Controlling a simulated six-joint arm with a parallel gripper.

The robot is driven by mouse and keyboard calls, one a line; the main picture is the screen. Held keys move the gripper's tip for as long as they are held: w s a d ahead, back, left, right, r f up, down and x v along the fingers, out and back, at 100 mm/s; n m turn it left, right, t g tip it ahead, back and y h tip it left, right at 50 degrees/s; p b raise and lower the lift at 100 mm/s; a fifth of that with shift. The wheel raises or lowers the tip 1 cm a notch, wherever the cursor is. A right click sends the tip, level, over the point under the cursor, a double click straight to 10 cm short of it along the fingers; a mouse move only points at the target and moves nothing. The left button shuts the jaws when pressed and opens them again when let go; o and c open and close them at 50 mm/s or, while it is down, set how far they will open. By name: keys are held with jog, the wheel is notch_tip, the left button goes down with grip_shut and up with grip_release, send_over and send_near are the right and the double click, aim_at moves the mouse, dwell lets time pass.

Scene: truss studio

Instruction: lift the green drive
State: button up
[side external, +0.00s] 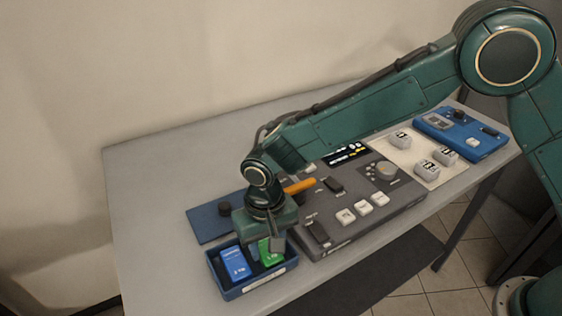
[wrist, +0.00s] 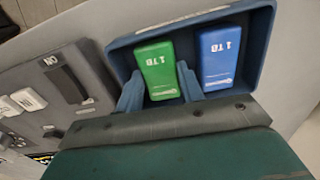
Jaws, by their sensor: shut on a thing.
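The green drive (side external: 270,257) is in the small dark blue tray (side external: 243,291) at the table's front. It also shows in the wrist view (wrist: 158,70), marked 1 TB. My gripper (wrist: 160,92) is shut on the green drive, one finger on each side of it. In the side external view my gripper (side external: 268,240) points down over the tray and hides part of the drive. I cannot tell whether the drive touches the tray floor.
A blue drive (side external: 235,263) is beside the green one in the tray. A grey control panel (side external: 335,232) with buttons stands close to the right. Behind the tray is a flat blue plate (side external: 205,225). A blue device (side external: 465,137) and several white blocks are farther right. The table's left is clear.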

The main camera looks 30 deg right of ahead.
jog(key=shift+r, duration=0.1)
notch_tip(320, 180, up, 20)
dwell(0.7)
